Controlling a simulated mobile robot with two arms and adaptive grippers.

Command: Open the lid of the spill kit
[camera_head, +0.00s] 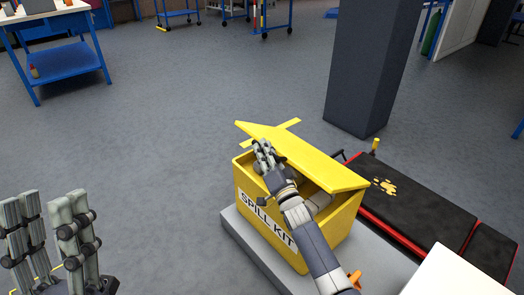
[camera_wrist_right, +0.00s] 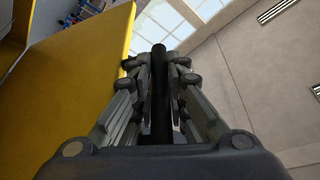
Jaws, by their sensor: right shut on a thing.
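The yellow spill kit (camera_head: 342,226) stands on a grey block, with its label facing me. Its yellow lid (camera_head: 305,160) is tilted up, and the box shows a gap along the front with pale contents inside. My right gripper (camera_head: 264,152) is at the lid's near edge, above the box opening. In the right wrist view its fingers (camera_wrist_right: 160,75) are closed around a dark bar, and a yellow panel (camera_wrist_right: 75,85) fills the left side. How the bar joins the lid is hidden. My left gripper (camera_head: 50,208) is open and empty at the lower left, away from the kit.
A dark square pillar (camera_head: 370,70) rises behind the kit. A black and red bench or creeper (camera_head: 430,215) lies to its right. A white surface (camera_head: 460,275) is at the lower right. A blue table (camera_head: 60,62) stands far left. The floor left of the kit is clear.

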